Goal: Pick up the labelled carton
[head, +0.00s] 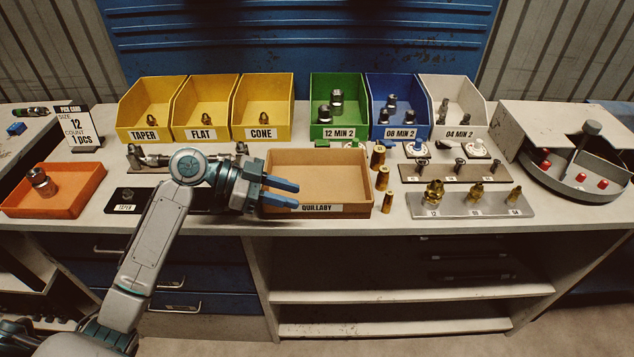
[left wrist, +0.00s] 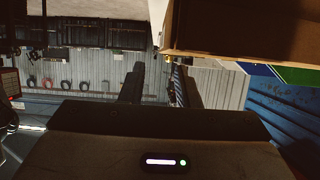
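The carton (left wrist: 240,28) fills the top right there, beside the right finger. I cannot tell whether they touch. My right gripper is not in view.
Brass fittings (head: 382,178) stand close to the carton's right side. A grey rack (head: 455,209) with brass pieces lies further right. Yellow bins (head: 262,108) stand behind. An orange tray (head: 65,195) is at the left. A round grey tray (head: 580,175) is at the far right.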

